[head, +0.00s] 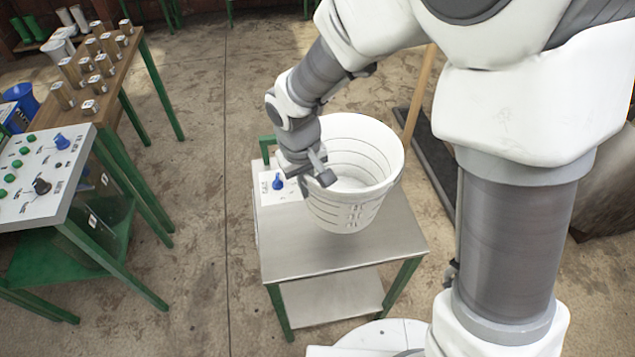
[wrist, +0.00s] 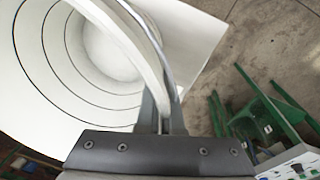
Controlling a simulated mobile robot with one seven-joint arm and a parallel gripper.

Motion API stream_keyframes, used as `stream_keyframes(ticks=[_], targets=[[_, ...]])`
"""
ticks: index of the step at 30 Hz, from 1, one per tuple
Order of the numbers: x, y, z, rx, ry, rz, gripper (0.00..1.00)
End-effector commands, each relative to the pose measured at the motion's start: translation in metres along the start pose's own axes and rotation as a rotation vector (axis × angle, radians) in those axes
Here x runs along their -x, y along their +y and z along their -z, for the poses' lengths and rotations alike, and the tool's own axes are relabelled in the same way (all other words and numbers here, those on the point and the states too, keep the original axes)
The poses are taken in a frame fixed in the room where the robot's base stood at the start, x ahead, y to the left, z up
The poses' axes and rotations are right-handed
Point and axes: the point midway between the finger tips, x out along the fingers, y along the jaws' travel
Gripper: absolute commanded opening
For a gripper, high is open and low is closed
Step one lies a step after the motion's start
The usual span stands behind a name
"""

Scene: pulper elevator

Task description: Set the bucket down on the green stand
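The white bucket (head: 345,212) is upright over the steel top of the green-legged stand (head: 300,255) in the head view. I cannot tell whether its base touches the top or hangs just above it. My gripper (head: 318,172) is at the bucket's left rim. In the wrist view my gripper (wrist: 164,118) has its fingers close together on the bucket's rim, and the inside of the bucket (wrist: 50,60) opens to the left. The bucket looks empty. Its far side is hidden from the head view.
A small control panel with a blue knob (head: 278,182) sits at the stand's back left, close to the bucket. A control desk (head: 40,180) and a wooden table with metal blocks (head: 92,65) stand at the left. The floor between is clear. A dark mat (head: 432,150) lies behind right.

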Motion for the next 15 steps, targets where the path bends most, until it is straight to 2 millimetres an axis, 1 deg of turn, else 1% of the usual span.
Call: stream_keyframes(ticks=[8, 15], targets=[[-0.014, -0.002, -0.001, 0.001, 0.0, 0.0, 0.0], [-0.037, -0.004, -0.003, 0.001, -0.001, 0.0, 0.0]])
